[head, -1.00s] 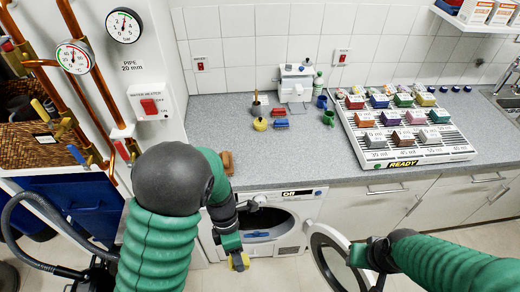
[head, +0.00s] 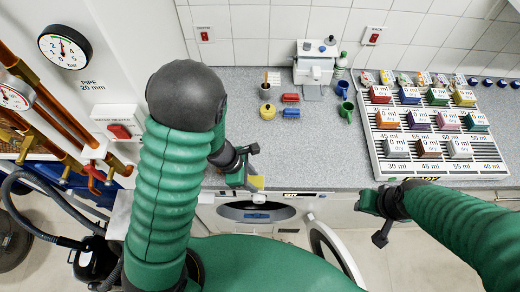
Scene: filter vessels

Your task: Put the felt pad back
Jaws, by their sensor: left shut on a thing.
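My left gripper (head: 250,182) is shut on a small yellow piece (head: 257,183), which looks like the felt pad. It is held at the counter's front edge, above the open washer (head: 257,212). Part of the piece is hidden by the gripper, and a small pale patch shows just below it. My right gripper (head: 369,203) is low at the right, in front of the counter and below the vessel rack. Its fingers are too small and dark to tell whether they are open.
A white rack (head: 378,160) of coloured vessels labelled in ml stands at the right. A white machine (head: 314,66), a blue cup (head: 342,88), a green cup (head: 346,112), a yellow pot (head: 267,112), and red and blue blocks stand behind. The middle front of the counter (head: 310,155) is clear.

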